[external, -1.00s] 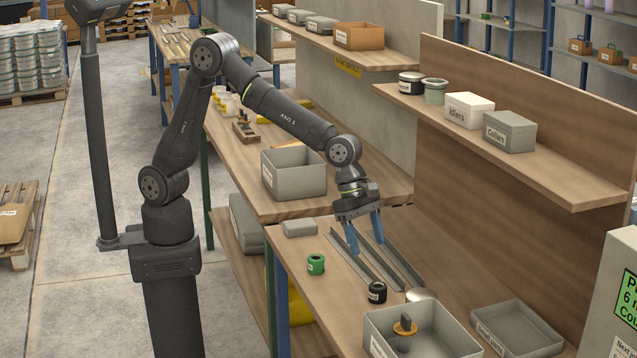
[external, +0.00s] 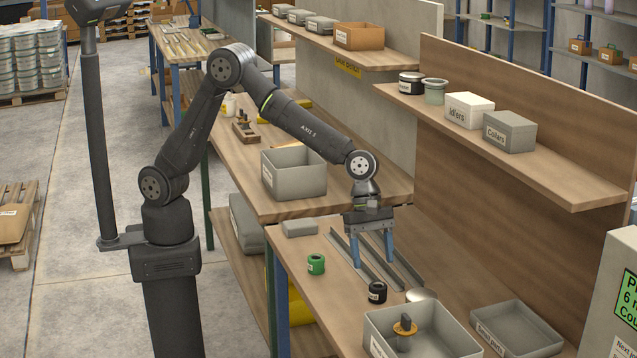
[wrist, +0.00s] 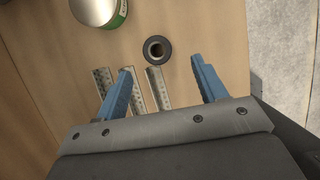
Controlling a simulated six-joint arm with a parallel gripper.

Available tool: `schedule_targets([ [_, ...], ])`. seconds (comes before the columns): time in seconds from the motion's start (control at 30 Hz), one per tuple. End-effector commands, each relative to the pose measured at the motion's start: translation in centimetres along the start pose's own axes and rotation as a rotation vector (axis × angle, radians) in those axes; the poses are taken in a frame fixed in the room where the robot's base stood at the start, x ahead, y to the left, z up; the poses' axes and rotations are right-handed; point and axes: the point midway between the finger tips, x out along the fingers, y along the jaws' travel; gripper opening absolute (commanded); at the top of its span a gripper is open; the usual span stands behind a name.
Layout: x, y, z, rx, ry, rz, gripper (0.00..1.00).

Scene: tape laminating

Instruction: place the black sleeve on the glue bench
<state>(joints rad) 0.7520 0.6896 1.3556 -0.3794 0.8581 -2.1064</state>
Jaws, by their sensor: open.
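The black sleeve (external: 377,292) stands upright on the near bench in the external view, between the metal rails and the grey bin. In the wrist view the black sleeve (wrist: 157,49) shows from above as a dark ring with a hole, ahead of the fingers and between their lines. My gripper (external: 373,263) is open and empty, with its blue fingers above the rails, behind the sleeve and apart from it. In the wrist view my gripper (wrist: 162,78) shows its two fingers spread wide.
A green sleeve (external: 316,264) stands to the left on the bench. Metal rails (external: 400,261) lie beneath my gripper. A round tin (external: 421,295) sits right beside the black sleeve. A grey bin (external: 372,317) with a part inside and a shallow tray (external: 517,325) stand at the front.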

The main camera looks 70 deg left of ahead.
Motion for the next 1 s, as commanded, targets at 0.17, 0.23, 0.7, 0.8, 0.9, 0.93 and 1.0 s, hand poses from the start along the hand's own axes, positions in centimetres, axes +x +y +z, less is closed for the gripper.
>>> schedule_targets([
  [0.17, 2.5, 0.0, 0.0, 0.001, 0.001, -0.001, 0.65],
  [0.23, 2.9, 0.0, 0.0, 0.001, 0.000, 0.001, 0.65],
  [0.7, 7.7, 0.4, -0.1, -0.001, 0.001, 0.000, 0.65],
  [0.8, 8.2, 0.5, 0.0, -0.001, 0.000, 0.002, 0.65],
  [0.9, 8.2, 0.5, 0.0, -0.001, -0.001, 0.003, 0.65],
  [0.93, 8.2, 0.5, 0.0, -0.001, -0.001, 0.003, 0.65],
  [1.0, 8.2, 0.5, 0.0, -0.001, -0.001, 0.003, 0.59],
])
